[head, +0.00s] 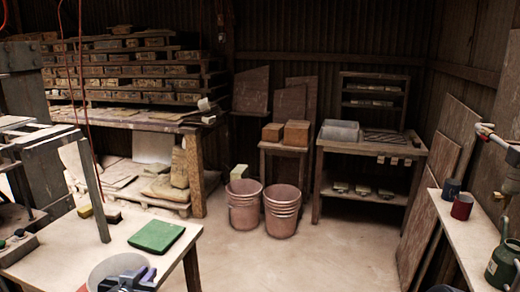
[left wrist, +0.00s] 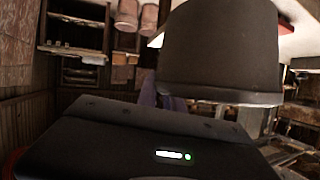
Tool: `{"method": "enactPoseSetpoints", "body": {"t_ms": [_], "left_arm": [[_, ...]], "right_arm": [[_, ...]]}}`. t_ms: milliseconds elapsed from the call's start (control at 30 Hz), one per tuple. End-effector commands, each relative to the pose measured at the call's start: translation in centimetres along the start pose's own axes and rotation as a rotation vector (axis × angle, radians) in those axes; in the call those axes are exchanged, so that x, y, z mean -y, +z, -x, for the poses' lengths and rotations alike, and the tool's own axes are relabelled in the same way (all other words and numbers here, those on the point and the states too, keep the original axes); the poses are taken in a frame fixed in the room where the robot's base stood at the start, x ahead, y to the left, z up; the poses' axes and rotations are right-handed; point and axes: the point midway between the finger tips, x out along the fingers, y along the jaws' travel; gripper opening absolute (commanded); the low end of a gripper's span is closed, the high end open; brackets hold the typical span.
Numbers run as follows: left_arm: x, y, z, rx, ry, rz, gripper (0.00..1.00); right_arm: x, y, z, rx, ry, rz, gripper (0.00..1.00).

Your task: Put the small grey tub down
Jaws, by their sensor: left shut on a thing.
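The small grey tub (head: 103,266) is at the bottom of the head view, its round rim facing up, in front of or above the table's near part. My left gripper (head: 130,281), with purple-blue fingers, is shut on the tub's right side. In the left wrist view the tub (left wrist: 220,50) is large and dark and hides much of the gripper; a purple finger (left wrist: 148,90) shows beside it. I cannot tell whether the tub's base touches anything. My right gripper is not in view.
The pale worktable (head: 120,245) carries a green slab (head: 157,235), a small yellow block (head: 84,211) and a press frame at left. Bare tabletop lies around the slab. Beyond stand pink buckets (head: 244,207), shelves and a side bench (head: 470,225) at right.

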Motion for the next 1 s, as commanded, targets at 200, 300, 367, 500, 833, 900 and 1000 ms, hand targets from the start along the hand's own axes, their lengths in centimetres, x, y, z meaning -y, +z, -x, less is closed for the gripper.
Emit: {"method": "enactPoseSetpoints", "body": {"t_ms": [200,300,367,500,833,900,1000], "left_arm": [[-5.7,1.3,0.4,0.000,0.014,-0.007,0.00],[-7.0,1.8,0.6,-0.002,0.016,-0.009,0.00],[-7.5,2.0,0.7,-0.002,0.019,-0.009,0.00],[-7.8,2.2,0.8,-0.003,0.018,-0.008,0.00],[-7.8,3.0,0.3,0.000,0.016,-0.011,0.00],[-7.9,3.9,-0.2,0.003,0.016,-0.011,0.00],[-8.0,5.2,-0.9,0.003,0.016,-0.009,0.00]], "right_arm": [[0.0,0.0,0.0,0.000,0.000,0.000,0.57],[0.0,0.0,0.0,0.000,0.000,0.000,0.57],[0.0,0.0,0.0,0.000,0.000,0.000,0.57],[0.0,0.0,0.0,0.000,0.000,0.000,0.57],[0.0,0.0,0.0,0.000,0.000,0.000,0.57],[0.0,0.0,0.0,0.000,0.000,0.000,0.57],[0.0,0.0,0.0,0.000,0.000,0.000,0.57]]}}
